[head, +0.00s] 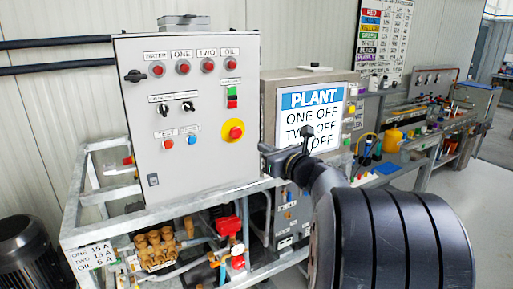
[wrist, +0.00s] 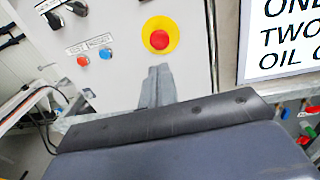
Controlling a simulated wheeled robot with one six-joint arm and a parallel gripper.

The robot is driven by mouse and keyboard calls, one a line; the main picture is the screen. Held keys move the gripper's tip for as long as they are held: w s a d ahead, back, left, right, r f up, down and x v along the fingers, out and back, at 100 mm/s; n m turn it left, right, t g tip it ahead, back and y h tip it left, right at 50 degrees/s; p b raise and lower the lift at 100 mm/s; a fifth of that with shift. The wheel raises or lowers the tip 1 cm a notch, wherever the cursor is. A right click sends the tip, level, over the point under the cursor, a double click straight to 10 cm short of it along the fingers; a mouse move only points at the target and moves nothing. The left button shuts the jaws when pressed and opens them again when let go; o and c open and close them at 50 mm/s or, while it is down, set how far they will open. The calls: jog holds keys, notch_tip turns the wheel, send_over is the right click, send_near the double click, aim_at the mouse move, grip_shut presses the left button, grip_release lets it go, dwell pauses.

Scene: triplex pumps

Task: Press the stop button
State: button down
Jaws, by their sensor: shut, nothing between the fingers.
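A red round button on a yellow disc (head: 233,130) sits at the lower right of the grey control panel (head: 160,110). It also shows at the top middle of the wrist view (wrist: 159,39). A green-over-red rectangular switch (head: 232,98) is above it; its label is too small to read. My gripper (head: 267,149) is shut and empty, right of and below the yellow disc in the head view. In the wrist view its fingertips (wrist: 158,70) point toward the panel just below the red button, and a gap shows in the picture. The depth between them is hard to tell.
A red button (wrist: 83,61) and a blue button (wrist: 105,54) sit left of the yellow disc. The panel also has several red lamps and two black knobs. A PLANT sign (head: 312,115) stands right of the panel. Pump fittings (head: 158,247) and frame rails lie below.

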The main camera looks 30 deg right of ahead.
jog(key=shift+s+d, duration=0.15)
jog(key=shift+s, duration=0.8)
